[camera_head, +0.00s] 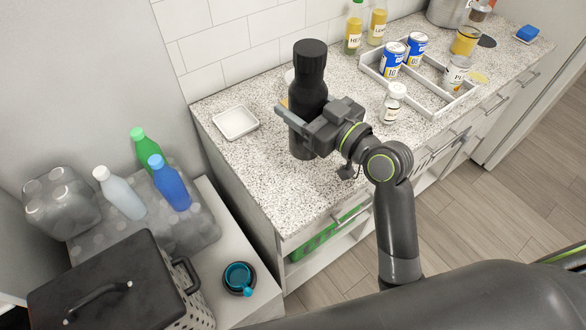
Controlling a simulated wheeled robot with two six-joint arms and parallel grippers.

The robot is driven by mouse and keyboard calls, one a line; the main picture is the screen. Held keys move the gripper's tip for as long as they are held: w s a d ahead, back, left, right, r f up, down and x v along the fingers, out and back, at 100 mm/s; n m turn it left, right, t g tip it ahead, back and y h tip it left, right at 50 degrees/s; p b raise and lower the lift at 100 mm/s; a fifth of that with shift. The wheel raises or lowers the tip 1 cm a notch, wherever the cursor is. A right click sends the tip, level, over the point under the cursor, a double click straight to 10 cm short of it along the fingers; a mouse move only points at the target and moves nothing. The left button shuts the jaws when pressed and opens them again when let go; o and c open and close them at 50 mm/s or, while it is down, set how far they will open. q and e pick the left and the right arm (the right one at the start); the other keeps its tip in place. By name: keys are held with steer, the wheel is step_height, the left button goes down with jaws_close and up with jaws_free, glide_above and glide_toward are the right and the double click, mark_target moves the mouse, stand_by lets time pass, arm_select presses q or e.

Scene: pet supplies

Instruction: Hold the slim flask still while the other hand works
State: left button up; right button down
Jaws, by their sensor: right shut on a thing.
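The slim flask (309,72) is tall and black with a dark cap. It stands upright on the speckled counter (225,164), near its left end. My right gripper (294,117) is shut around the flask's lower body, coming from the right. The gripper and arm hide part of the flask's right side and lower part. My left gripper is not in view.
A white square dish (236,122) lies left of the flask. A white bottle (393,102) stands to the right, in front of a divided tray (431,101) with cans. Bottles, a dark box (100,285) and a teal cup (239,277) stand on the lower surface at left.

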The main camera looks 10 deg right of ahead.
steer(key=w+a+f+b, duration=0.1)
steer(key=w+a+f, duration=0.1)
steer(key=f, duration=0.6)
steer(key=shift+a, duration=0.5)
steer(key=shift+f, duration=0.1)
steer(key=shift+f, duration=0.1)
steer(key=shift+c, duration=1.8)
jaws_free()
